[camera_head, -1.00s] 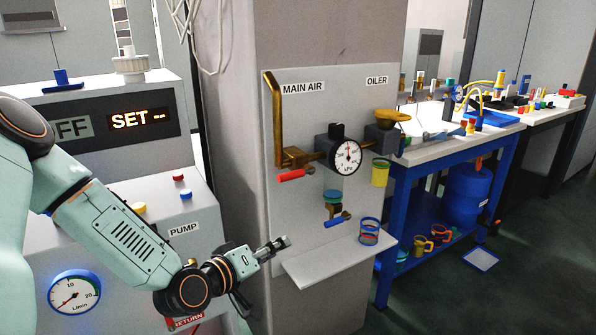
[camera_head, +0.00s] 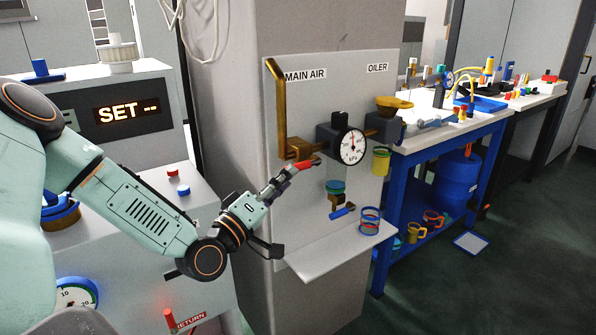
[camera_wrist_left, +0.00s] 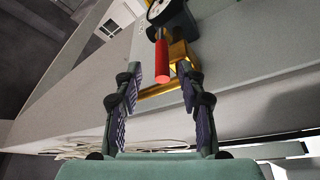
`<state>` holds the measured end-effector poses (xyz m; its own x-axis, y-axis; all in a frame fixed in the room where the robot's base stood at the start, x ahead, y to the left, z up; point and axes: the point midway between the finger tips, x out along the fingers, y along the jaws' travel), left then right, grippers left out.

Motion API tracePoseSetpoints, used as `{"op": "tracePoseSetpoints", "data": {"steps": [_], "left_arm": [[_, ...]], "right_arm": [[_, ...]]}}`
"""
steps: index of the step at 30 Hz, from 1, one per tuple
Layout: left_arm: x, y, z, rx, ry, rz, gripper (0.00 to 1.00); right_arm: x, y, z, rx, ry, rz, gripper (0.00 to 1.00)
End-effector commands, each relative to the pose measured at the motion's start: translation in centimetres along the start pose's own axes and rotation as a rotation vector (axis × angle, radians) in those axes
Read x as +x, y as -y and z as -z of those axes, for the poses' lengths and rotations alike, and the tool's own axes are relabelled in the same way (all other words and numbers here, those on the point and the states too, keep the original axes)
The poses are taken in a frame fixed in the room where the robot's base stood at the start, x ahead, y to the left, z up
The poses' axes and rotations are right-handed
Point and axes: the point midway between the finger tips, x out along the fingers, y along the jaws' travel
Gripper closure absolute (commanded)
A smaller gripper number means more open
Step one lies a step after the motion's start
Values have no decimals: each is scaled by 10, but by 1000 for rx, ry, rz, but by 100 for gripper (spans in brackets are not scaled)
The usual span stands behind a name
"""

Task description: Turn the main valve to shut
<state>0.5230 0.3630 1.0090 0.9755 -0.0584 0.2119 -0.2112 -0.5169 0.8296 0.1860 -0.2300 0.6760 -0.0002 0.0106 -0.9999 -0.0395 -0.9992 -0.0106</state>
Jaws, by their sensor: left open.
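The main valve is a brass body (camera_head: 297,148) with a red lever handle (camera_head: 306,163), below the MAIN AIR label (camera_head: 305,75) on the grey panel. In the left wrist view the open fingers (camera_wrist_left: 160,76) stand on both sides of the red handle's end (camera_wrist_left: 161,64). I cannot tell how deep the handle is between them. The handle is not gripped. My right gripper is not in view.
A pressure gauge (camera_head: 352,147) sits right of the valve, with the oiler (camera_head: 390,120) beyond. A blue-handled drain valve (camera_head: 342,211) hangs below. A white shelf (camera_head: 330,250) juts out under the panel. The pump cabinet (camera_head: 200,195) stands left, a blue workbench (camera_head: 440,140) right.

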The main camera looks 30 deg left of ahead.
Motion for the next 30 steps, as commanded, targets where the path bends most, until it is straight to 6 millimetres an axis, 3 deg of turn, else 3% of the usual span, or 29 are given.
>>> {"op": "tracePoseSetpoints", "data": {"steps": [15,30], "left_arm": [[50,2,1,2,3,-2,60],[57,1,2,-1,2,-1,62]], "right_arm": [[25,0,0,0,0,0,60],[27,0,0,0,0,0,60]]}}
